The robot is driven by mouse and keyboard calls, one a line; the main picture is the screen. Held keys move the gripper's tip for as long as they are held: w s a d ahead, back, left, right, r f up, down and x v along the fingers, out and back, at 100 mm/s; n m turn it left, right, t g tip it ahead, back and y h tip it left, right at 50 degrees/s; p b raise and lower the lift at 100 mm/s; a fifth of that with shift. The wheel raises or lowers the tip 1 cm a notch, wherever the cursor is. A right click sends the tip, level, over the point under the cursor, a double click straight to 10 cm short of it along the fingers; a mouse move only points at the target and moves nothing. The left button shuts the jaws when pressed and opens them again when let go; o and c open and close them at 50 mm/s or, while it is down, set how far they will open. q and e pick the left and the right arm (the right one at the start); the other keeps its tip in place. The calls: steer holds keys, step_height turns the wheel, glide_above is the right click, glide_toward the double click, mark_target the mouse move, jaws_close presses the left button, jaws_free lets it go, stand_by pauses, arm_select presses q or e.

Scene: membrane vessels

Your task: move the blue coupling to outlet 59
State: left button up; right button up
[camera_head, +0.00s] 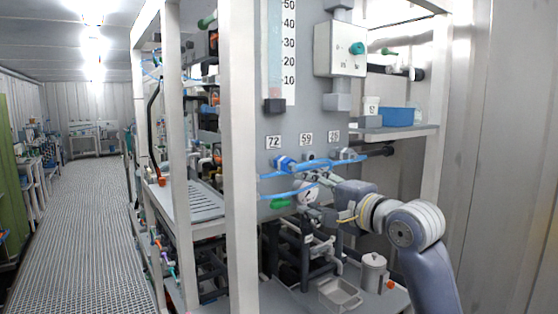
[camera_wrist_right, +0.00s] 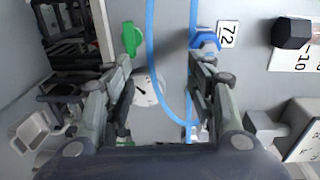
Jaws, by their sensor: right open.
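The blue coupling (camera_head: 284,163) sits on the panel at the outlet labelled 72, and a blue hose runs from it. In the right wrist view the coupling (camera_wrist_right: 205,39) is a blue ring beside the 72 label, near the tip of the right-hand finger. Outlet 59 (camera_head: 308,156) is to the right of 72 in the head view, under its own label. My right gripper (camera_wrist_right: 162,62) is open in front of the panel, with no coupling between its fingers. Contact between finger and coupling cannot be told. My left gripper is not in view.
A round gauge (camera_wrist_right: 146,88) and a green handle (camera_wrist_right: 131,39) are close to the fingers. Blue hose (camera_wrist_right: 153,70) crosses between them. A third outlet (camera_head: 347,154) is at right. A white frame post (camera_head: 240,180) stands left of the panel. A metal tray (camera_head: 340,294) is below.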

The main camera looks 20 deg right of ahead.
mark_target(295, 166)
steer(key=s+r, duration=0.3)
steer(key=r, duration=0.2)
steer(key=shift+a+t+y, duration=0.3)
steer(key=shift+a+y, duration=0.1)
steer(key=shift+a, duration=0.05)
steer(key=shift+w+a, duration=0.15)
steer(key=shift+w, duration=0.25)
steer(key=p+x, duration=0.1)
steer(key=x, duration=0.5)
steer(key=shift+r+p, duration=0.2)
steer(key=shift+p, duration=0.15)
steer(key=shift+p+x, duration=0.45)
steer(key=shift+x, duration=0.55)
steer(key=shift+f, duration=0.25)
steer(key=shift+r+p, duration=0.1)
steer(key=shift+p, duration=0.55)
steer(key=shift+c, duration=0.6)
